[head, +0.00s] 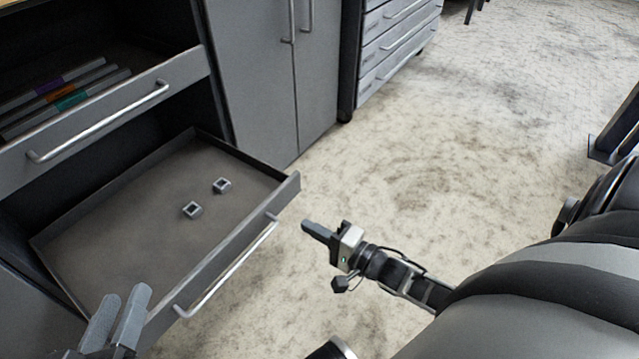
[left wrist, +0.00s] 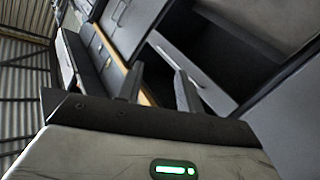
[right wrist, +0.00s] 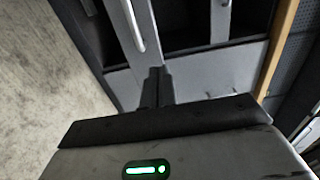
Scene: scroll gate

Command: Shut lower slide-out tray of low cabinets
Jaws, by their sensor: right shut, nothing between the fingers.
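The lower slide-out tray (head: 110,217) of the low cabinet is pulled well out in the head view. Its grey front panel (head: 289,190) carries a long bar handle (head: 228,272). Two small metal blocks, a nearer one (head: 192,209) and a farther one (head: 221,185), lie on the tray floor. My right gripper (head: 306,227) is shut and empty, just right of the tray front and apart from it. My left gripper (head: 117,318) is open and empty at the near left end of the tray front, hiding that corner. It shows open in the left wrist view (left wrist: 156,85).
An upper drawer (head: 185,70) with a bar handle, holding several binders (head: 65,95), is partly out above the tray. Grey cabinet doors (head: 262,75) and a drawer unit (head: 398,45) stand beyond. The mottled floor (head: 430,150) to the right is clear.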

